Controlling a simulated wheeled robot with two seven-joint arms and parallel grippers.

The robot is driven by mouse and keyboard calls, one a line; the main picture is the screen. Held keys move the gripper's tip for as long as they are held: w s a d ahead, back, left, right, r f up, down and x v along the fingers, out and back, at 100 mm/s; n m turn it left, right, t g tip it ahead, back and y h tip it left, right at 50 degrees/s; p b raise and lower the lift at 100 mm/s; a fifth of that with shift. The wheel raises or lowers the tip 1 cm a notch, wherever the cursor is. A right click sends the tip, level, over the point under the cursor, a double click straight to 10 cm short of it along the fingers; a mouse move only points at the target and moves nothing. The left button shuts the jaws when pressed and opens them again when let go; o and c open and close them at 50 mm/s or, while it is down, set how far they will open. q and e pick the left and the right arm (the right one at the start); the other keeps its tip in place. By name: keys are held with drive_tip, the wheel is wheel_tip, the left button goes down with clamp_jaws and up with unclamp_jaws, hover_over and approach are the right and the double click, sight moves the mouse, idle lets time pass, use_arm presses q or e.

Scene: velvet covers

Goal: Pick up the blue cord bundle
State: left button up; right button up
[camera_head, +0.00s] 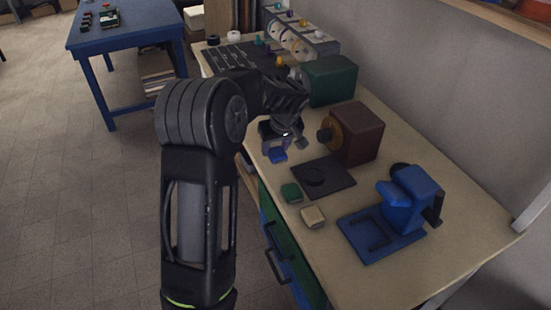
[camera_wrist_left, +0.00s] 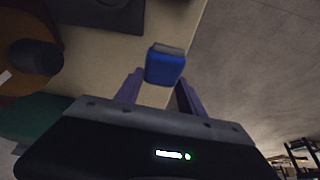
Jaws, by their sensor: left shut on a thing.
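The blue cord bundle (camera_head: 277,155) is a small blue block-like piece at the left edge of the beige workbench. My left gripper (camera_head: 280,148) reaches down over it from the left and is shut on it. In the left wrist view the blue bundle (camera_wrist_left: 165,65) sits at the tips of the two purple fingers of the gripper (camera_wrist_left: 158,84). I cannot tell whether it touches the bench or hangs just above it. My right gripper is not in view.
On the workbench (camera_head: 385,285) are a green bundle (camera_head: 291,192), a beige bundle (camera_head: 313,217), a dark flat plate (camera_head: 338,178), a brown box (camera_head: 357,133), a green box (camera_head: 331,80) and a blue clamp-like device (camera_head: 408,200). A blue table (camera_head: 125,36) stands at the back left.

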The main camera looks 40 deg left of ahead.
sight(276, 149)
use_arm(q)
wheel_tip(276, 149, up, 4)
drive_tip(key=shift+r, duration=0.15)
